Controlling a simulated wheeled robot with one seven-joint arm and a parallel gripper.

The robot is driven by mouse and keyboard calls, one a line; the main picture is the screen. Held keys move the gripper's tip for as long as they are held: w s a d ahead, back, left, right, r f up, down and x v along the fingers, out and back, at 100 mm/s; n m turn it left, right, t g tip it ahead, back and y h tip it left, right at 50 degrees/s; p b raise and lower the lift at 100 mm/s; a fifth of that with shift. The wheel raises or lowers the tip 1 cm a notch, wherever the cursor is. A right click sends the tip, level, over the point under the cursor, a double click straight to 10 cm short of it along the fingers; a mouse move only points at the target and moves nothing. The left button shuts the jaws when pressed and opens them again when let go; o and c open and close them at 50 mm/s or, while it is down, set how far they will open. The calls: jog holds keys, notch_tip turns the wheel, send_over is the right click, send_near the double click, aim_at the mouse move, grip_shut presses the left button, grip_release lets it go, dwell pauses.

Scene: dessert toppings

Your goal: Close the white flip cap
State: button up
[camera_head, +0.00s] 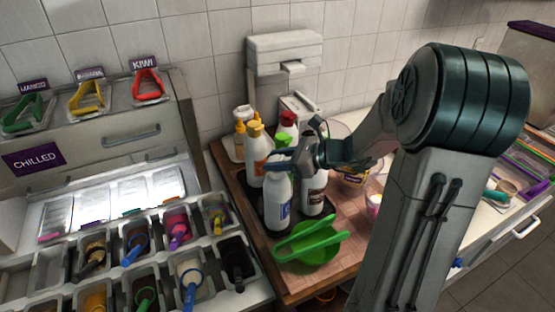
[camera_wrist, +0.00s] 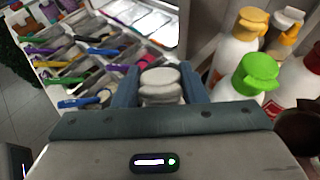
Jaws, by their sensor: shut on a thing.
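The white flip cap (camera_wrist: 160,84) sits between my gripper's two blue-grey fingers in the wrist view, showing as stacked rounded white layers. Whether its lid is fully down I cannot tell. In the head view, my gripper (camera_head: 277,165) is at the top of a white bottle with a blue label (camera_head: 278,204), which stands upright. The fingers cover the cap there. My gripper (camera_wrist: 161,84) is shut on the cap.
A bottle with a dark label (camera_head: 315,194) stands close on the right. Behind are a yellow-capped bottle (camera_head: 257,160) and a green-capped bottle (camera_wrist: 252,78). Topping tubs with scoops (camera_head: 135,240) are at left.

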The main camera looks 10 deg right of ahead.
jog(key=shift+d+f+t+y+b, duration=0.1)
jog(key=shift+f+t+y+b, duration=0.3)
jog(key=shift+b, duration=0.6)
jog(key=shift+s+d+f+t+y+b, duration=0.15)
jog(key=shift+f+t+y+b, duration=0.15)
jog(key=shift+y+b, duration=0.55)
jog(key=shift+f+t+y+b, duration=0.1)
jog(key=shift+t+y+b, duration=0.25)
jog(key=shift+b, duration=0.7)
jog(key=shift+s+d+t+y+b, duration=0.1)
jog(key=shift+t+y+b, duration=0.15)
jog(key=shift+y+b, duration=0.05)
jog(key=shift+r, duration=0.2)
jog(key=o, duration=1)
jog(key=shift+c, duration=0.2)
jog(key=shift+d, duration=0.1)
jog(key=b+v, duration=0.2)
jog(key=v, duration=1.1)
jog(key=shift+s+d, duration=0.25)
